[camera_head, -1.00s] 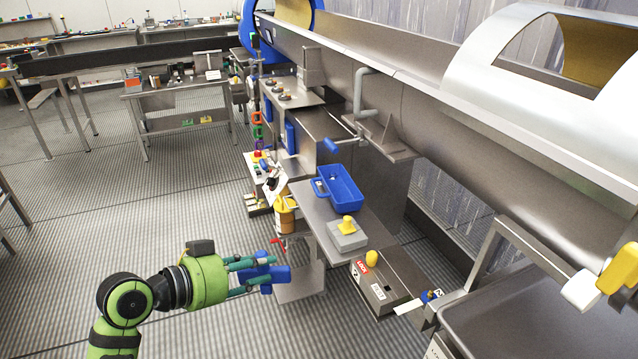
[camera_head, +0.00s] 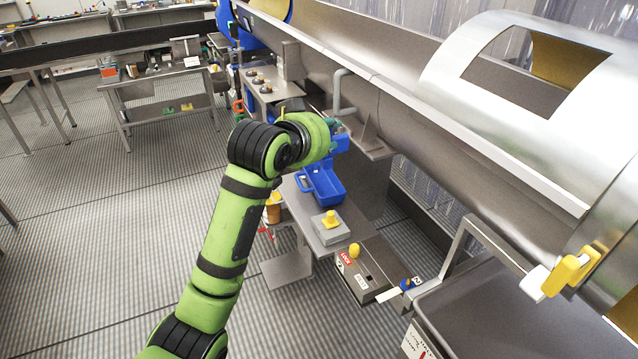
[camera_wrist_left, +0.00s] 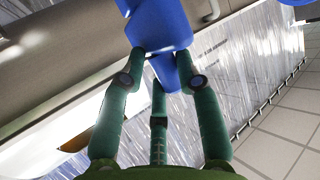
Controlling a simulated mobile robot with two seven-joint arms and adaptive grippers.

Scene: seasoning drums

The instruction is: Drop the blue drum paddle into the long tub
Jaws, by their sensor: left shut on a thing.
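The blue drum paddle (camera_head: 341,143) is in my left gripper (camera_head: 334,127), held above the far end of the blue long tub (camera_head: 325,190) in the head view. The tub rests on a narrow steel shelf and its inside looks mostly empty. In the left wrist view my left gripper (camera_wrist_left: 163,66) has its green fingers closed around the blue paddle (camera_wrist_left: 160,22), whose top runs out of the picture. My own arm and hand partly hide the paddle in the head view. My right gripper is not in view.
A yellow knob on a grey block (camera_head: 331,225) stands on the shelf in front of the tub. A control box (camera_head: 367,272) sits nearer. The big steel drum (camera_head: 500,110) runs along the right. Open floor (camera_head: 110,230) lies at left.

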